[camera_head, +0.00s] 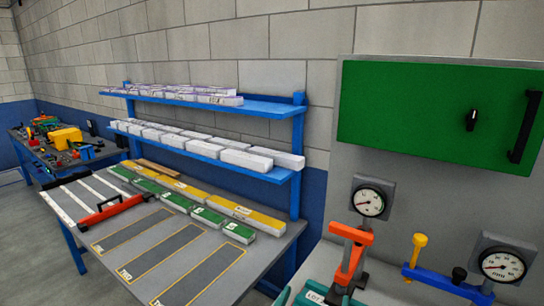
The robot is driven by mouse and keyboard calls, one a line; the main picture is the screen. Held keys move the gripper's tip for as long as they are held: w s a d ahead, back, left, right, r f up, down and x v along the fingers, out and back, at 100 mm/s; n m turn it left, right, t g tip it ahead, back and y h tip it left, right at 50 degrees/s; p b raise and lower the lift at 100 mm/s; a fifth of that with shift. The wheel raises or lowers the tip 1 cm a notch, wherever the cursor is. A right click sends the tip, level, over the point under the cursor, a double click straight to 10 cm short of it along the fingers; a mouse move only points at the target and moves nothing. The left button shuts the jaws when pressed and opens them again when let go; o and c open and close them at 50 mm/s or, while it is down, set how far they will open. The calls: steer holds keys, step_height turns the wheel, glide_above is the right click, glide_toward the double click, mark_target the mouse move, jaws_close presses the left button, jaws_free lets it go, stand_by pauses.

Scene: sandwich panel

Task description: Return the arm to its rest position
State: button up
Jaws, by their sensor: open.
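My arm and my gripper do not show in the head view, so their pose is hidden from me. The view looks over a grey-topped workbench (228,233) with blue legs on the left and a machine panel with a green door (420,108) on the right.
Blue shelves (268,107) of white packs stand behind the bench. Green and yellow boxes (238,232) and a red-handled tool (104,212) lie on it. An orange lever (352,255), a blue-and-yellow lever (420,245) and gauges (369,202) stand at lower right. Floor (45,235) is clear at left.

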steer(key=s+a+f+n+y, duration=0.25)
steer(key=s+f, duration=0.35)
steer(key=f, duration=0.3)
steer(key=s+a+f+n+y, duration=0.1)
steer(key=s+a+f+y, duration=0.25)
steer(key=s+f, duration=0.4)
steer(key=s+a+f, duration=0.1)
steer(key=s+f, duration=0.1)
steer(key=s, duration=0.8)
steer(key=s+a+f+g+y, duration=0.1)
steer(key=s+a+f, duration=0.1)
steer(key=s, duration=0.9)
steer(key=shift+s+a+f+m, duration=0.25)
steer(key=shift+f+m, duration=0.2)
steer(key=shift+f, duration=0.3)
